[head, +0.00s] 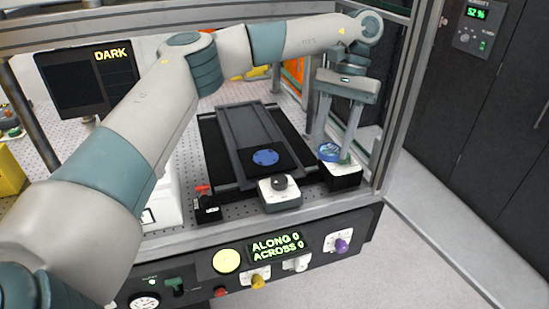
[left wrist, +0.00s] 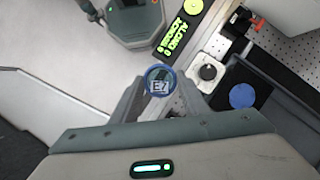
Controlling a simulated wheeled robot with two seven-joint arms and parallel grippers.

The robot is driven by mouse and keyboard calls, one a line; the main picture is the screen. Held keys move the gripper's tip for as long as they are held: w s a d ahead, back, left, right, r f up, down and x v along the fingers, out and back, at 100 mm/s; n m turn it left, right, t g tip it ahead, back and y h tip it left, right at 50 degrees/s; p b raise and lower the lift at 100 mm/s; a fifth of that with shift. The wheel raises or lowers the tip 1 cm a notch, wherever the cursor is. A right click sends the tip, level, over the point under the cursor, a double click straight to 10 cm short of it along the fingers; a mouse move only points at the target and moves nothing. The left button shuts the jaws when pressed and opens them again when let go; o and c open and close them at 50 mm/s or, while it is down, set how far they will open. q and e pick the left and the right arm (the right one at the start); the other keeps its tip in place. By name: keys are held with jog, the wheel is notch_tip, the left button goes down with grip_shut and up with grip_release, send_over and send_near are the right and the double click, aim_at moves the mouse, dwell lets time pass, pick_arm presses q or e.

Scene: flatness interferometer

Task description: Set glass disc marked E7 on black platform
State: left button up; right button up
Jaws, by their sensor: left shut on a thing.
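The glass disc marked E7 (left wrist: 160,79) has a blue rim and sits between the fingertips of my left gripper (left wrist: 158,98). In the head view the disc (head: 329,152) shows at the tips of my left gripper (head: 334,148), which is shut on it. They are over or against a black block with a pale top (head: 343,177); I cannot tell whether the disc touches it. The pad also shows in the left wrist view (left wrist: 242,95). My right gripper is not in view.
A white unit with a black knob (head: 280,190) stands in front of the platform, and a small red-levered black part (head: 207,208) beside it. A metal frame post (head: 400,95) rises close right of my gripper. The front panel (head: 276,248) reads ALONG 0, ACROSS 0. A screen reads DARK (head: 95,78).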

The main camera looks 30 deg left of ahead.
pick_arm(q)
jog(key=shift+f, duration=0.1)
dwell(0.3)
jog(key=n, duration=0.1)
jog(key=f+n, duration=0.1)
jog(key=n+h, duration=0.1)
jog(key=shift+w+a+f, duration=0.15)
jog(key=shift+w+a, duration=0.1)
jog(key=shift+w, duration=0.1)
jog(key=w+a+f+n+t, duration=0.1)
jog(key=w+a+n+t, duration=0.2)
jog(key=n, duration=1)
jog(key=w+a+f+n+t+h, duration=0.1)
jog(key=w+a+n+t, duration=0.3)
jog(key=n, duration=1)
jog(key=shift+w+a+t+b, duration=0.3)
jog(key=shift+a+t, duration=0.3)
jog(key=shift+a, duration=1.25)
